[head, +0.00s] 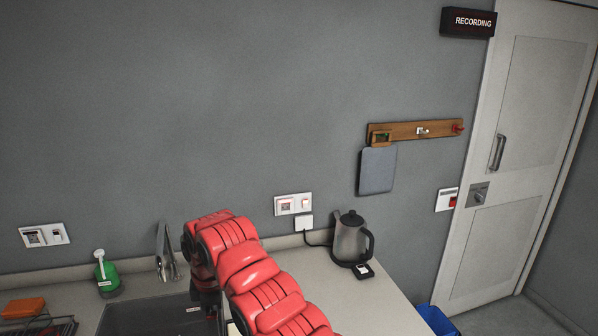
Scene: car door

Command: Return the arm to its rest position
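One red arm of mine, which I take to be the right, comes in from the bottom edge right of the middle. It reaches up and left over the counter, then bends down at its wrist. Below the wrist, the dark end with my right gripper (206,298) points down over the sink (140,318). Its fingers are too small and dark to tell whether they are open or shut. My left arm and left gripper are not in view.
A blue bin (437,320) is on the floor near the door (520,150).

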